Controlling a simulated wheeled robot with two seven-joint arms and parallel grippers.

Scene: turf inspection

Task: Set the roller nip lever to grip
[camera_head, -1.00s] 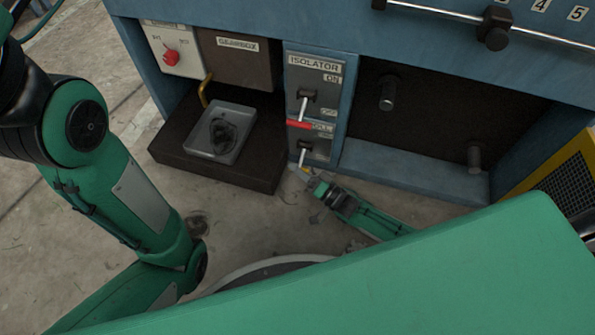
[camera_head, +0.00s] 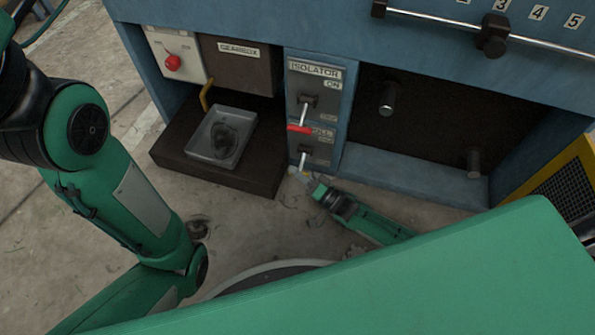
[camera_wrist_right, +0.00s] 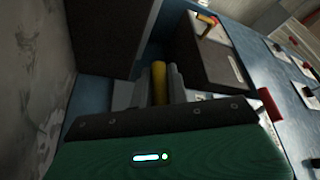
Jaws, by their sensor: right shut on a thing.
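The nip lever (camera_head: 302,159) is on the lower part of the blue machine's switch panel, below the isolator lever (camera_head: 304,114). It points down and slightly outward from its slot. Its label is partly hidden by the red isolator handle (camera_head: 299,129). My right gripper (camera_head: 302,176) is at its lower end. In the right wrist view, a yellow handle (camera_wrist_right: 159,84) sits between the fingers of my right gripper (camera_wrist_right: 159,90), which is shut on it. The left arm shows at the left, but its gripper is out of view.
The isolator's red handle shows close to the right of the gripper in the wrist view (camera_wrist_right: 269,104). A dark ledge with a grey tray (camera_head: 221,137) stands left of the panel. A red knob (camera_head: 173,62) is at upper left. Two dark pegs (camera_head: 388,98) are at right.

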